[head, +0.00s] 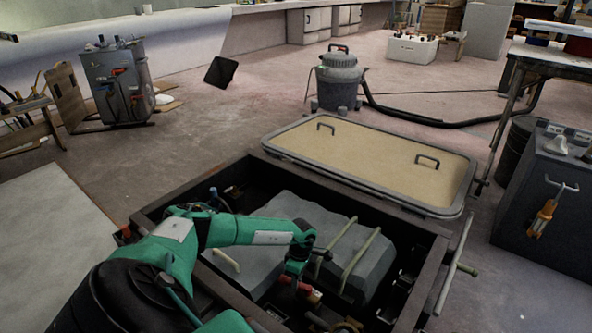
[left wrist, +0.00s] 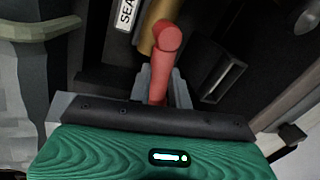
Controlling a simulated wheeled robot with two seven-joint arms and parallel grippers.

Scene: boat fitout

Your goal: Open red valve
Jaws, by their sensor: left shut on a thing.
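The red valve (left wrist: 165,45) shows in the left wrist view as a red handle with a rounded end, beside a brass-coloured fitting and a white label whose visible letters read "SEA". In the head view, a small red part of the valve (head: 313,296) shows low in the dark open compartment, mostly hidden by my gripper. My left gripper (head: 297,284) reaches down into this compartment. In the left wrist view, my left gripper (left wrist: 160,85) is shut on the red handle, which stands up between the fingers. My right gripper is not in view.
The compartment frame (head: 425,275) surrounds a grey tank (head: 365,265) with pale straps close to my gripper. A lid (head: 370,160) with two handles lies behind the opening. A vacuum (head: 338,80) stands beyond it. A dark cabinet (head: 550,205) is at right.

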